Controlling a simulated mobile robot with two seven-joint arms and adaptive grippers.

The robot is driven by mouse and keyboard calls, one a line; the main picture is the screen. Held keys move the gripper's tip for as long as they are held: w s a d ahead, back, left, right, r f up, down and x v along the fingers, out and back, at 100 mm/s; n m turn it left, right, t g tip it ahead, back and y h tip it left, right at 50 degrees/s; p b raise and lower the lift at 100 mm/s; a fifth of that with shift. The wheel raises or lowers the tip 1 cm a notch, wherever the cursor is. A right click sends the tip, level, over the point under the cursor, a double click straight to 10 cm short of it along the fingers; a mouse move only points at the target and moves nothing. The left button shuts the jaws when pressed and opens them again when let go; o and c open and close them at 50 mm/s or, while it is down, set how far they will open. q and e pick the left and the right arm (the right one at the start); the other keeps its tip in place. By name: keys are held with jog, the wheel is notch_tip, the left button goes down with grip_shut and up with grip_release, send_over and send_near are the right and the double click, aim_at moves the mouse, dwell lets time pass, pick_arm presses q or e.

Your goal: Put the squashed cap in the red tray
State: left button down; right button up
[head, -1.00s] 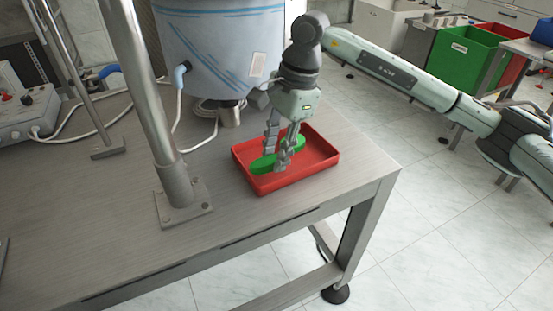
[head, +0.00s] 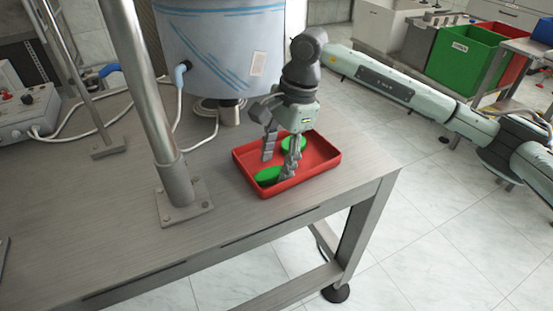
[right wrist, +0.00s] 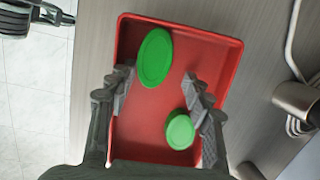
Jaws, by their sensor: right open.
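The squashed cap is a green oval (right wrist: 154,57) lying in the red tray (right wrist: 228,60), toward its upper left in the right wrist view. In the head view it shows at the tray's near left side (head: 269,176), partly behind a finger. A rounder, lighter green cap (right wrist: 180,131) lies apart from it in the tray, and also shows at the back (head: 294,144). My right gripper (head: 278,166) is open and reaches down into the tray (head: 318,168). Its fingers (right wrist: 159,80) are spread, with nothing held between them. A dark jointed part, cut off at the right wrist view's top left, looks like my left gripper (right wrist: 35,14).
The tray sits on a steel table (head: 110,220) near its right corner. A big feeder bowl (head: 220,50) stands behind, with a hanging cable. A metal post (head: 155,110) rises left of the tray. Green and red bins (head: 465,60) stand beyond the table.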

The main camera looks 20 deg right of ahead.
aim_at(274, 167)
jog(key=shift+r, duration=0.2)
jog(key=v, duration=0.3)
jog(key=shift+w, duration=0.1)
pick_arm(q)
jog(key=shift+a+r+b, duration=0.15)
jog(key=shift+r+b, duration=0.3)
jog(key=shift+r, duration=0.45)
pick_arm(e)
jog(key=v, duration=0.8)
jog(key=shift+r, duration=0.35)
pick_arm(q)
jog(key=shift+s+f, duration=0.1)
jog(key=shift+s, duration=0.05)
pick_arm(e)
jog(key=shift+d, duration=0.15)
